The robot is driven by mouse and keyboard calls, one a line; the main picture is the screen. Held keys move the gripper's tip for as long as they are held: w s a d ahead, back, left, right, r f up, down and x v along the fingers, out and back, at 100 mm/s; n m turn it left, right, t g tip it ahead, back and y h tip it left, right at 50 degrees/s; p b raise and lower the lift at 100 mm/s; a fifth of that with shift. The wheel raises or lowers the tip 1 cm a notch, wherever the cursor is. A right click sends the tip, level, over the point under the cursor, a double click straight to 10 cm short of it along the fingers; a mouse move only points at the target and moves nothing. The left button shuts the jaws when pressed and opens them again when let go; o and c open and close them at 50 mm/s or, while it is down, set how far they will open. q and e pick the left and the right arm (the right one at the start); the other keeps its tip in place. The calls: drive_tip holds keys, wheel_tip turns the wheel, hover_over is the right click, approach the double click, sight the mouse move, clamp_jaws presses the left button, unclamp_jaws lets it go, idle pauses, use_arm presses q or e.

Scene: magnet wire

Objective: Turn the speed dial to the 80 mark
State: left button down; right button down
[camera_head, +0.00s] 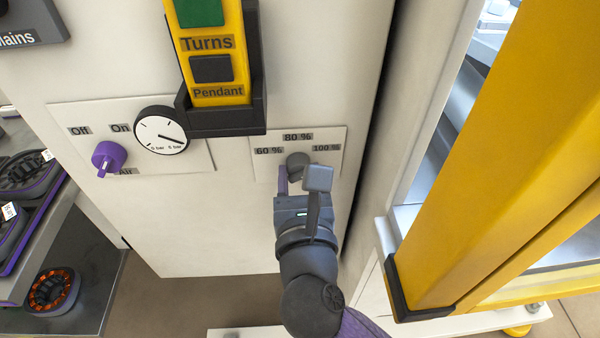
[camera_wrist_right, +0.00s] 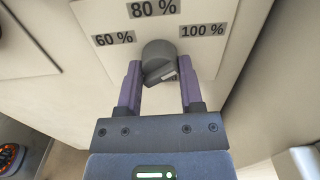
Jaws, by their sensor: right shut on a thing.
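The speed dial (camera_head: 297,159) is a dark grey round knob on a pale plate, with labels 60 % at its left, 80 % (camera_head: 297,136) above and 100 % at its right. My right gripper (camera_head: 296,171) reaches it from below. In the right wrist view the dial (camera_wrist_right: 158,52) sits between the two purple fingers, which are shut on it. Its raised grip bar lies slanted, with a light patch at its right end. My left gripper is out of view.
A yellow pendant (camera_head: 220,95) in a black holder hangs above left. A purple air knob (camera_head: 108,157) and a pressure gauge (camera_head: 161,130) are further left. A thick yellow post (camera_head: 480,150) stands close at the right. The cabinet front below the plates is bare.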

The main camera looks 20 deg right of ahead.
drive_tip(key=n+p, duration=0.2)
drive_tip(key=p, duration=0.1)
drive_tip(key=n+p, duration=0.2)
drive_tip(key=p, duration=0.1)
drive_tip(key=n+p, duration=0.3)
drive_tip(key=shift+r, duration=0.35)
drive_tip(key=shift+f+n+p, duration=0.1)
drive_tip(key=shift+n+p, duration=1)
drive_tip(key=shift+p, duration=0.05)
use_arm(q)
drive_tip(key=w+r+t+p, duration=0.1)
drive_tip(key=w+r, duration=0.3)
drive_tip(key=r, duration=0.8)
drive_tip(key=shift+p, duration=0.3)
use_arm(e)
drive_tip(key=shift+f+n, duration=0.15)
drive_tip(key=shift+n, duration=0.85)
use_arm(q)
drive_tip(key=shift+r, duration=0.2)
use_arm(e)
drive_tip(key=shift+c, duration=1.2)
unclamp_jaws()
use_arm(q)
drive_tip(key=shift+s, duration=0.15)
